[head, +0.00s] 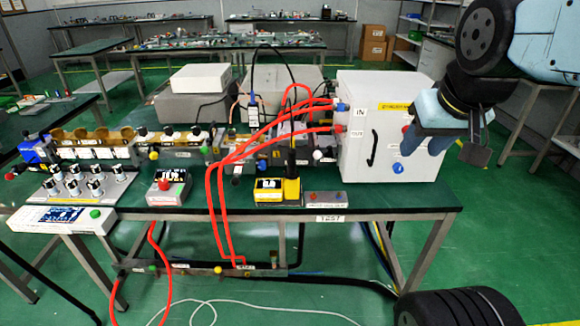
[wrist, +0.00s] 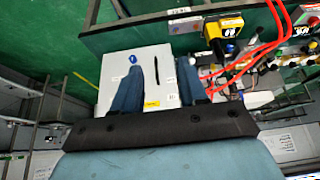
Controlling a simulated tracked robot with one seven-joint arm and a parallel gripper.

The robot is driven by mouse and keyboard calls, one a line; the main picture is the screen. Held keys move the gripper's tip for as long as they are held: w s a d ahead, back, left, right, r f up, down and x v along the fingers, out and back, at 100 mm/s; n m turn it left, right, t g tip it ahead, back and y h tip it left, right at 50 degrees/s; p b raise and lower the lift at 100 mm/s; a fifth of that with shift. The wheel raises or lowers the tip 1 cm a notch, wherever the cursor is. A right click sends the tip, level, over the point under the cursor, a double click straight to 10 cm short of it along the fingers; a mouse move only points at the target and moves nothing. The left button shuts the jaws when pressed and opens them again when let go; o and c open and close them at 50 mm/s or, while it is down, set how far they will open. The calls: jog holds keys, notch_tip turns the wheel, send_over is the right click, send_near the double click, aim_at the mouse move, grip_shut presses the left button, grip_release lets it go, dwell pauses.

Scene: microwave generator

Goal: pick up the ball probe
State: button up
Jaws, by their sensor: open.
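My gripper (head: 424,146) is at the right in the head view, in front of the upper right of the white cabinet, with its blue fingers apart and empty. In the wrist view the open fingers of my gripper (wrist: 168,65) overlap the cabinet. I cannot tell for sure which thing is the ball probe. A yellow block (head: 291,190) with an upright black rod (head: 291,160) stands at the bench front, left of the cabinet. It also shows in the wrist view (wrist: 226,28). A small white ball (head: 317,155) sits behind it. My gripper is apart from both.
The white cabinet (head: 385,165) stands at the right of the green bench (head: 410,197). Red cables (head: 215,185) loop from it over the bench and hang down the front. A red-buttoned box (head: 168,190) and a console (head: 62,218) are at left. Bare floor lies right of the bench.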

jog(key=shift+o, duration=1.4)
jog(key=shift+w+f, duration=0.15)
jog(key=shift+f, duration=0.05)
jog(key=w+d+f+n+g+h, duration=0.2)
jog(key=w+f+n+g+h, duration=0.2)
jog(key=w+f+n, duration=0.45)
jog(key=n+t+h, duration=0.1)
jog(key=n+t, duration=1.5)
jog(key=n, duration=0.8)
send_near(290, 156)
jog(key=x, duration=0.6)
jog(key=shift+d, duration=0.3)
jog(key=shift+a+x, duration=0.1)
jog(key=shift+x, duration=1.25)
jog(key=shift+a+x, duration=0.15)
jog(key=shift+x, duration=1.15)
grip_shut()
